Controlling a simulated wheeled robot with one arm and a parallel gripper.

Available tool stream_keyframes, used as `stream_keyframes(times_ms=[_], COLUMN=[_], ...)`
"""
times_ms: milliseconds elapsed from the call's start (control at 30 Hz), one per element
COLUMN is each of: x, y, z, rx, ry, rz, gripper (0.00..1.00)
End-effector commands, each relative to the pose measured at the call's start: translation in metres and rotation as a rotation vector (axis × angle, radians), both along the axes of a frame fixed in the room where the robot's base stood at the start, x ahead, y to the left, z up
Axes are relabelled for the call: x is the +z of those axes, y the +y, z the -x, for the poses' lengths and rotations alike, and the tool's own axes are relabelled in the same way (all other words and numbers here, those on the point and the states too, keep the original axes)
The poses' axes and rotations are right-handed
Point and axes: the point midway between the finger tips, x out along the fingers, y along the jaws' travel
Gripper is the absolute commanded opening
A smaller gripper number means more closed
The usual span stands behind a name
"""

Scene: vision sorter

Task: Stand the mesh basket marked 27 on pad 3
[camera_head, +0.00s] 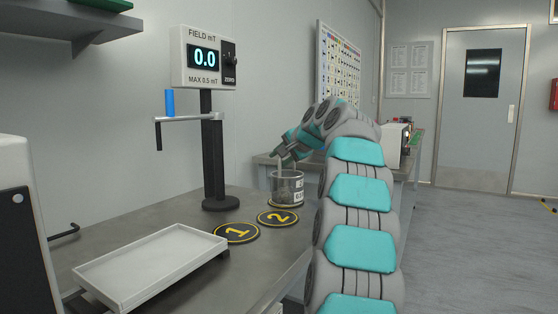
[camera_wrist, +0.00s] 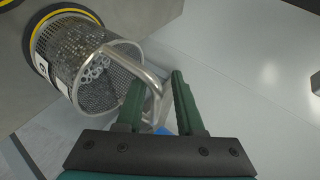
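The mesh basket (camera_head: 285,186) stands upright at the far end of the bench, with white labels too small to read. In the wrist view the basket (camera_wrist: 72,52) holds several small metal rings and has an arched metal handle (camera_wrist: 146,68). It stands on a dark round pad with a yellow ring (camera_wrist: 34,32); the pad's number is hidden. My gripper (camera_wrist: 157,82) is open, with its green fingers apart and the top of the handle between them. In the head view my gripper (camera_head: 281,154) is just above the basket.
Pad 1 (camera_head: 236,233) and pad 2 (camera_head: 278,218) lie bare on the bench. A field meter (camera_head: 205,58) stands on a black post behind them, with a blue cylinder (camera_head: 169,102) on its side arm. A white tray (camera_head: 150,262) lies at the near left.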

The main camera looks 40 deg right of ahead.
Motion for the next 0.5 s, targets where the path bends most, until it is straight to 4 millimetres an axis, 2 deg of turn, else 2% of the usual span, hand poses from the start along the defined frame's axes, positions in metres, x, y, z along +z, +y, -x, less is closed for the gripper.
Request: stream_keyframes(times_ms=[333,500], x=[0.0008,0.0070], y=[-0.0002,0.0011], z=[0.0001,0.0096], rx=[0.000,0.001], ry=[0.001,0.000], rz=[0.000,-0.001], gripper=[0.42,0.42])
